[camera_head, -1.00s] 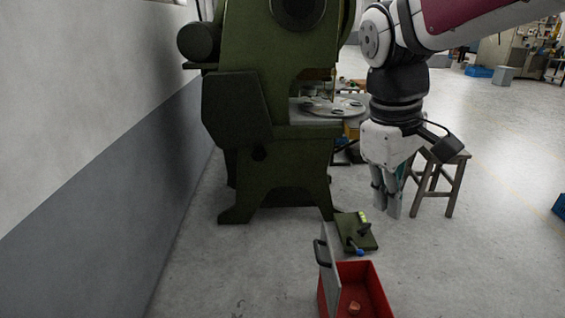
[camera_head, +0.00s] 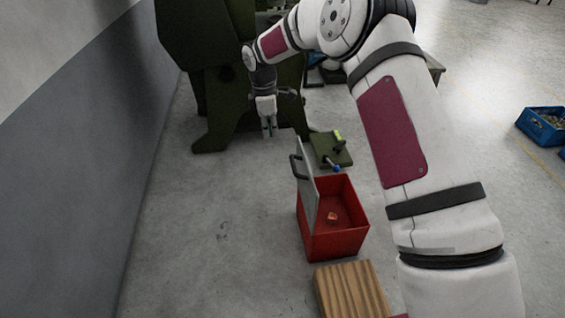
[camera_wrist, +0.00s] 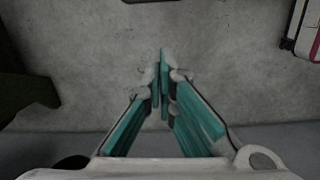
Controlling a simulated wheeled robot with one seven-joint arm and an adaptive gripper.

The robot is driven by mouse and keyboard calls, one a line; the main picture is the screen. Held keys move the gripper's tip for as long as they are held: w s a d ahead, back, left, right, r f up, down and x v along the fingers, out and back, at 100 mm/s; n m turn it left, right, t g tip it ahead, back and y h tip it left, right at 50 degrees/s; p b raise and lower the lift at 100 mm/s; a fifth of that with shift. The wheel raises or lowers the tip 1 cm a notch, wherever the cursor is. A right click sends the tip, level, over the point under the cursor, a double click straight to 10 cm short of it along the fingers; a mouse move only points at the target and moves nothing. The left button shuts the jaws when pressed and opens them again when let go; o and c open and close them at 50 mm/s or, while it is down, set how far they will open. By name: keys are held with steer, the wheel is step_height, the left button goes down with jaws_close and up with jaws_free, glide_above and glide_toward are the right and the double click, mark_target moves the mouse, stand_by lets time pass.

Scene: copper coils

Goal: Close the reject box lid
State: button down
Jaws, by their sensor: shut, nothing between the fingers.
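The red reject box (camera_head: 336,240) stands on the floor in the head view, with a small copper-coloured piece (camera_head: 332,216) inside. Its grey lid (camera_head: 307,185) stands up, roughly upright, along the box's left side, with a dark handle (camera_head: 296,167) on its outer left face. The box is open. My gripper (camera_head: 270,132) points down beyond the box and a little left of the lid, apart from both. Its teal-padded fingers (camera_wrist: 163,88) are shut and empty in the wrist view.
A green press (camera_head: 215,90) stands behind my gripper. A green pedal plate (camera_head: 331,150) with a blue knob lies just behind the box. A wooden slatted block (camera_head: 352,291) is in front of it. A grey wall (camera_head: 70,180) runs along the left; floor between is clear. A blue crate (camera_head: 543,124) is far right.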

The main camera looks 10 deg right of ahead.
steer(key=d+f+b, duration=0.2)
steer(key=f, duration=0.5)
steer(key=w+d+f+b, duration=0.1)
steer(key=d+f+b, duration=0.1)
steer(key=f, duration=0.5)
steer(key=shift+n+b, duration=0.3)
steer(key=shift+b, duration=0.1)
